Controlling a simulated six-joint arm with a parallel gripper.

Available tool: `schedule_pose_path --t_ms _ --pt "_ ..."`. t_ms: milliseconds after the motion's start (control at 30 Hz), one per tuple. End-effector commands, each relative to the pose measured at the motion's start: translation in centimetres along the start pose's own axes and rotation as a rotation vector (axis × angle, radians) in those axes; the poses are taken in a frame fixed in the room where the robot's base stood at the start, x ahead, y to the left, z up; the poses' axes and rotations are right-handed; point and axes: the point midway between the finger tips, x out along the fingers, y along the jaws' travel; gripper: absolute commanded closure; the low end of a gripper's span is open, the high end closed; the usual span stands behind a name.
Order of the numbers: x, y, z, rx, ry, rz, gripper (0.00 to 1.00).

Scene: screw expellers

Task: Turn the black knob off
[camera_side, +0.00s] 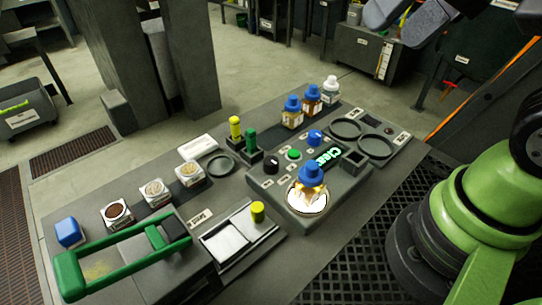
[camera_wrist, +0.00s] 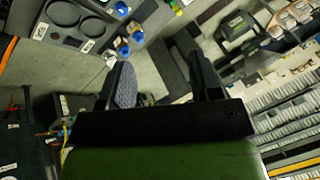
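The black knob (camera_side: 271,163) sits on the left part of a grey control unit on the table in the side view. A green button (camera_side: 294,154), a blue knob (camera_side: 315,137) and a lit green display (camera_side: 328,155) are beside it. I cannot make out its pointer direction. My gripper (camera_side: 408,24) is at the top right of the side view, high and far from the knob, with fingers spread. In the wrist view my gripper (camera_wrist: 162,82) is also open, with nothing between the fingers. I cannot pick out the black knob in the wrist view.
A blue-capped bottle (camera_side: 311,180) stands on the unit's lit white disc. More bottles (camera_side: 292,113) stand behind, and yellow and green posts (camera_side: 235,128) stand left of the unit. A green-handled frame (camera_side: 110,260) and sample cups (camera_side: 155,192) occupy the table's left. Air above the unit is clear.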

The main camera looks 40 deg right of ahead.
Motion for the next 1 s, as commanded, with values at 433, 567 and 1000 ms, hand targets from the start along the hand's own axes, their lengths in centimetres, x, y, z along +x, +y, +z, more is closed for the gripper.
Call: schedule_pose_path --t_ms 433,567,1000 --pt "13.3 -4.2 -4.5 0.341 -0.249 0.304 0.42" --pt "17.9 -4.5 -3.9 0.418 -0.279 0.402 0.42" --pt "24.3 -3.6 -2.0 0.505 -0.292 0.518 0.42"
